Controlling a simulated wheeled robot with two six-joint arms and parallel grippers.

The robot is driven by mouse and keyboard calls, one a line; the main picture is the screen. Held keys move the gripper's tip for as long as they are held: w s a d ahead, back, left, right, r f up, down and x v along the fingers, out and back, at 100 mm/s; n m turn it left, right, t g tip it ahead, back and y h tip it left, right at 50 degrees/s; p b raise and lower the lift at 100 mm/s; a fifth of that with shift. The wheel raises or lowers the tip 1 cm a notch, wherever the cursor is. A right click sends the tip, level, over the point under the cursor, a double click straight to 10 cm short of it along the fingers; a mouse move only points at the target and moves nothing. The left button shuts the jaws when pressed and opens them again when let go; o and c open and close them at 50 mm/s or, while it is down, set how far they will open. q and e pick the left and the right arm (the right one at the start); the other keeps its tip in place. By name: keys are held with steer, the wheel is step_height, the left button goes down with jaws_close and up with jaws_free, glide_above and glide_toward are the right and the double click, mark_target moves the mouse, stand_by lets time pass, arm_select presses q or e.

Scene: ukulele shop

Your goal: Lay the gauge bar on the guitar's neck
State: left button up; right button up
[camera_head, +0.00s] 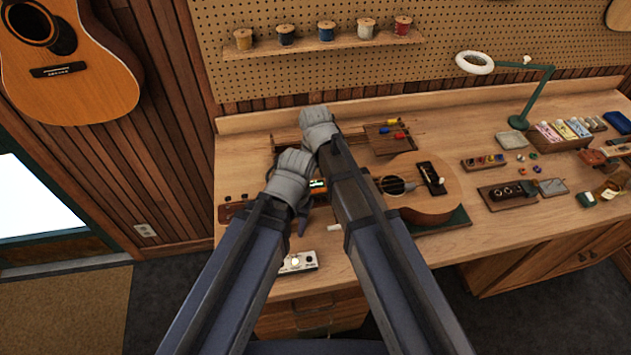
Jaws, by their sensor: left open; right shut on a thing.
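The guitar's light wood body (440,187) lies on the workbench, with its round soundhole and dark bridge showing. Most of its neck is hidden behind my arms and grippers; the headstock (231,211) shows at the left. My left gripper (292,178) is open, seen from above over the neck area; its fingertips are hard to make out. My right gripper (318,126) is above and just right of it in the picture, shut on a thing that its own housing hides. I cannot make out the gauge bar for certain.
A small white box (299,262) lies near the bench's front edge. A brown block with coloured handles (385,138) stands behind the guitar. A tray of small parts (484,162) and a green lamp (533,98) are to the right. Bare bench shows in front of the guitar.

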mark_target(315, 184)
steer(key=o, duration=1.5)
steer(key=shift+o, duration=0.2)
steer(key=shift+r, duration=0.15)
step_height(315, 184, up, 7)
steer(key=p, duration=0.7)
